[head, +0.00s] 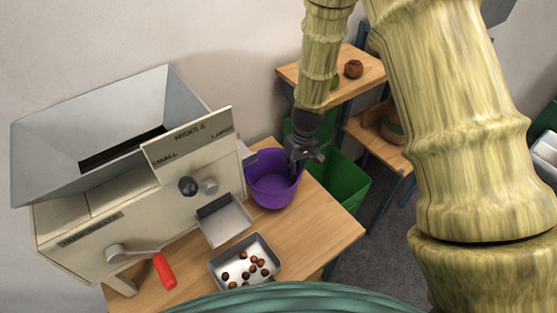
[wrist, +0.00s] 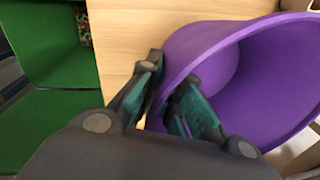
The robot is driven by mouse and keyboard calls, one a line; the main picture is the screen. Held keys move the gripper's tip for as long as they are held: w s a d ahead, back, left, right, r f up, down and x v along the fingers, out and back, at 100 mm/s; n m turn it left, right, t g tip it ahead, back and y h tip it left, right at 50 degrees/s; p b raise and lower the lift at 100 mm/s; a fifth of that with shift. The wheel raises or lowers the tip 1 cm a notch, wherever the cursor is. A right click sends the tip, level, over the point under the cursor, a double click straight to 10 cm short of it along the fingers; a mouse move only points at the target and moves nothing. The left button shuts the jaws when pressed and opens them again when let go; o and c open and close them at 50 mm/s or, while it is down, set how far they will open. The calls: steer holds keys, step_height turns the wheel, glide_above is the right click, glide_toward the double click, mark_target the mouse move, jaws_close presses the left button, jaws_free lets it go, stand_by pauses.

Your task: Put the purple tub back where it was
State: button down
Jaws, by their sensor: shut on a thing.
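The purple tub (head: 268,192) is on or just above the wooden table, right of the grey machine; I cannot tell whether it touches the table. It looks empty inside. My gripper (head: 303,160) is at the tub's right rim, reaching down from above. In the wrist view my gripper (wrist: 165,100) has one finger outside and one inside the wall of the purple tub (wrist: 265,85), shut on its rim. The tub looks tilted in the wrist view. The tub's far left side is partly hidden by the machine in the head view.
The machine (head: 75,225) with a hopper, knobs and a red-handled crank fills the left. A metal chute (head: 224,220) and a tray (head: 270,243) with several chestnuts are in front. A green bin (head: 343,185) stands beyond the table (head: 325,232). A wooden shelf (head: 345,92) is behind.

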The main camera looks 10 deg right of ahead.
mark_target(279, 156)
steer(key=w+a, duration=0.1)
steer(key=w, duration=0.1)
steer(key=w+a+p, duration=0.1)
steer(key=w, duration=0.1)
steer(key=w+a+p, duration=0.1)
steer(key=w, duration=0.2)
steer(key=shift+f+p, duration=0.8)
steer(key=shift+f, duration=0.95)
steer(key=c, duration=1.6)
jaws_free()
steer(key=shift+r, duration=0.15)
step_height(279, 156, up, 12)
steer(key=d+b, duration=0.1)
steer(key=b, duration=0.2)
steer(key=shift+w+d+f+b, duration=0.2)
steer(key=shift+d+b, duration=0.1)
steer(key=shift+b, duration=0.1)
